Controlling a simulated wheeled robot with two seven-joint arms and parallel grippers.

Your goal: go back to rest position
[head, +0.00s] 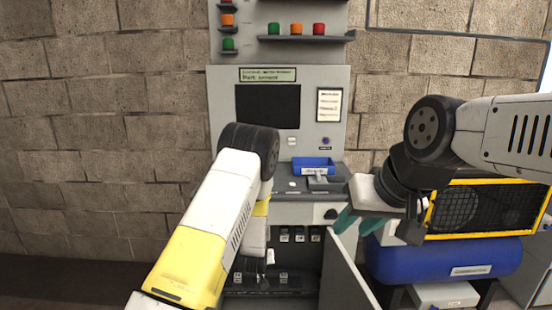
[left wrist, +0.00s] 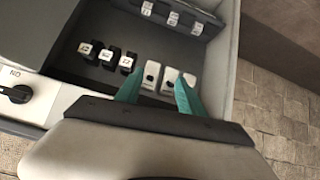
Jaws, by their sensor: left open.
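My left gripper (left wrist: 158,92) shows in the left wrist view with its two green fingers apart. The fingers point at a row of white blocks (left wrist: 170,80) in the open cabinet; I cannot tell whether they touch them. In the head view my left arm hides most of this gripper, low in front of the cabinet. My right gripper (head: 362,219) is in the head view at the right of the cabinet. Its teal fingers look apart, point down and left, and hold nothing visible.
Black labelled blocks (left wrist: 105,55) sit inside. A blue tank (head: 440,262) stands right, below my right arm. The left floor is clear.

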